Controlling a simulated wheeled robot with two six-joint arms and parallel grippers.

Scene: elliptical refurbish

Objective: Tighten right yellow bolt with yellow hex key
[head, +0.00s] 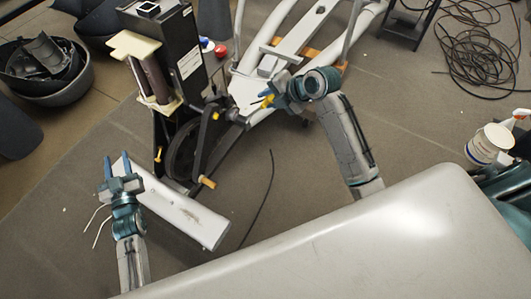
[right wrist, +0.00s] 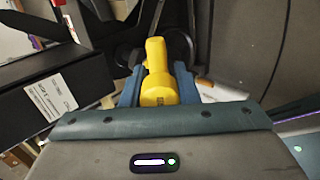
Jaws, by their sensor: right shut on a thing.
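My right gripper (head: 265,97) is shut on the yellow hex key (head: 268,101), beside the crank side of the elliptical (head: 225,120). In the right wrist view the yellow hex key (right wrist: 158,75) sits between the two blue fingers of the right gripper (right wrist: 158,88), pointing away from the wrist. A small yellow spot, possibly the right yellow bolt (head: 215,116), shows on the crank left of the gripper; a gap lies between it and the key in the head view.
A long grey-white cover (head: 185,212) lies on the floor beside my left gripper. Dark bins (head: 50,85) stand at the far left. Coiled black cable (head: 485,50) lies at the upper right. A white tub (head: 488,145) stands at the right.

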